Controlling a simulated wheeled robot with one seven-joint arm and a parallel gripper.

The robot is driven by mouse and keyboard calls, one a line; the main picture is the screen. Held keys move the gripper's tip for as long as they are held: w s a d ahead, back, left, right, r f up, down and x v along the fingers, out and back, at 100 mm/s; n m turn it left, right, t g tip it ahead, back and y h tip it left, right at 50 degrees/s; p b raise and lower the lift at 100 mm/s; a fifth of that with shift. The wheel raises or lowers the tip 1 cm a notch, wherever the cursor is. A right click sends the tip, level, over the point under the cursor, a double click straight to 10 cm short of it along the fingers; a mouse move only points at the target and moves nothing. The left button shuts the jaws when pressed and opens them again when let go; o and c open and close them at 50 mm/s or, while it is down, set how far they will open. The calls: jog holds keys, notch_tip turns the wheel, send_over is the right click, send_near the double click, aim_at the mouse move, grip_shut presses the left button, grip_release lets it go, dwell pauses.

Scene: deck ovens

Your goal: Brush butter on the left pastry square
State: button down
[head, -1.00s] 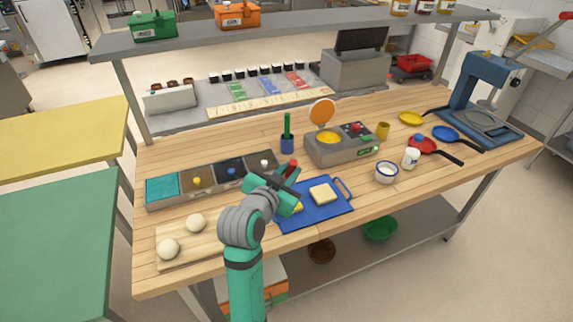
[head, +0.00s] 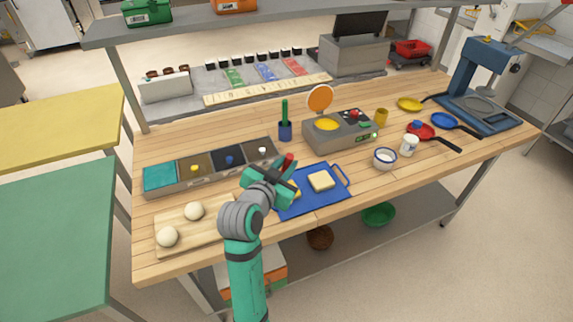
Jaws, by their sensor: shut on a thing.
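My gripper (head: 284,175) is over the left part of the blue board (head: 312,205), shut on a thin tool with a red end (head: 289,159), which looks like the brush. Its lower end is hidden by my gripper. The left pastry square (head: 297,190) is mostly hidden behind my gripper; only a yellow edge shows. I cannot tell whether the tool touches it. The right pastry square (head: 321,181), pale yellow, lies in full view on the board, apart from my gripper.
A wooden board (head: 190,247) with two dough balls is at left. Behind are a bin row (head: 213,178), a green-handled tool in a blue cup (head: 285,130) and a waffle-iron-like appliance (head: 340,138). A white bowl (head: 385,158) stands right of the blue board.

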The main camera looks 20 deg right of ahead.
jog(key=shift+s+d, duration=0.2)
jog(key=shift+d, duration=0.05)
jog(key=shift+a+f, duration=0.1)
jog(key=shift+a, duration=0.2)
jog(key=shift+d+f, duration=0.15)
jog(key=shift+f, duration=0.25)
jog(key=shift+w+d, duration=0.1)
jog(key=shift+w+d, duration=0.3)
jog(key=shift+d, duration=0.1)
jog(key=shift+w+d, duration=0.35)
jog(key=shift+d, duration=0.55)
